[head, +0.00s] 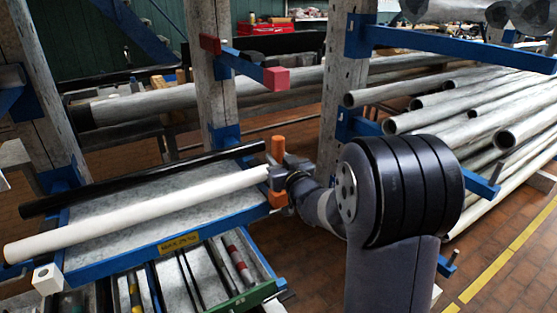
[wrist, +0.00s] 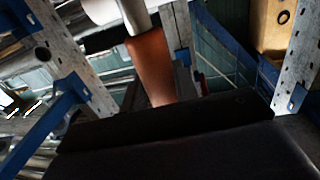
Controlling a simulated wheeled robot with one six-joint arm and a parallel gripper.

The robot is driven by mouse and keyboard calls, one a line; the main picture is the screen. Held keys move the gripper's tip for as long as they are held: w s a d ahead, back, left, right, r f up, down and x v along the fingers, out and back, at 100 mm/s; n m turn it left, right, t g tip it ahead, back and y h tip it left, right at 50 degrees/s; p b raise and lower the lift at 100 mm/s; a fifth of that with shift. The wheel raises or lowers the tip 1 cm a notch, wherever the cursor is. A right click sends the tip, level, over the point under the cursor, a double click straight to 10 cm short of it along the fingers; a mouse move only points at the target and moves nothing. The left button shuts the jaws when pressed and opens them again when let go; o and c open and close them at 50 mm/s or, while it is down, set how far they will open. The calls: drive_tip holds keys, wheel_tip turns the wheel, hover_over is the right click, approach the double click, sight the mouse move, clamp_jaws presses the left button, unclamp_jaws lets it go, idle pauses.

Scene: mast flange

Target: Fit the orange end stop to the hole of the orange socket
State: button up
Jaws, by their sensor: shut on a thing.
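My gripper (head: 282,174) is at the right end of the blue rack shelf, shut on the orange end stop (head: 278,148). The end stop stands roughly upright, its top above the jaws. Below the jaws is another orange piece (head: 277,199), which looks like the orange socket at the shelf arm's tip. The jaws hide where the two orange parts meet, so I cannot tell whether the stop is in the hole. In the wrist view an orange part (wrist: 152,68), apparently the end stop, rises behind my dark gripper; its lower end and the socket's hole are hidden.
A white pipe (head: 140,215) lies along the shelf, its right end close to my gripper. A black pipe (head: 145,178) lies behind it. A blue arm above ends in a red block (head: 277,78). Grey pipes (head: 460,130) are stacked at right; a steel post (head: 345,90) stands behind my gripper.

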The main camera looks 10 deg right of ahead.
drive_tip(key=shift+f+b, duration=2.8)
drive_tip(key=shift+f, duration=0.05)
drive_tip(key=o, duration=1.1)
drive_tip(key=shift+s, duration=0.15)
drive_tip(key=s, duration=0.3)
drive_tip(key=s+d, duration=0.1)
drive_tip(key=s, duration=0.3)
drive_tip(key=s+d, duration=0.1)
drive_tip(key=s, duration=0.2)
drive_tip(key=shift+s, duration=0.2)
drive_tip(key=shift+w, duration=0.1)
drive_tip(key=w, duration=0.3)
drive_tip(key=w+a, duration=0.1)
drive_tip(key=w, duration=0.3)
drive_tip(key=w+a, duration=0.1)
drive_tip(key=w, duration=0.2)
drive_tip(key=shift+w, duration=0.35)
drive_tip(key=shift+s+r+p, duration=0.1)
drive_tip(key=shift+r+p, duration=0.4)
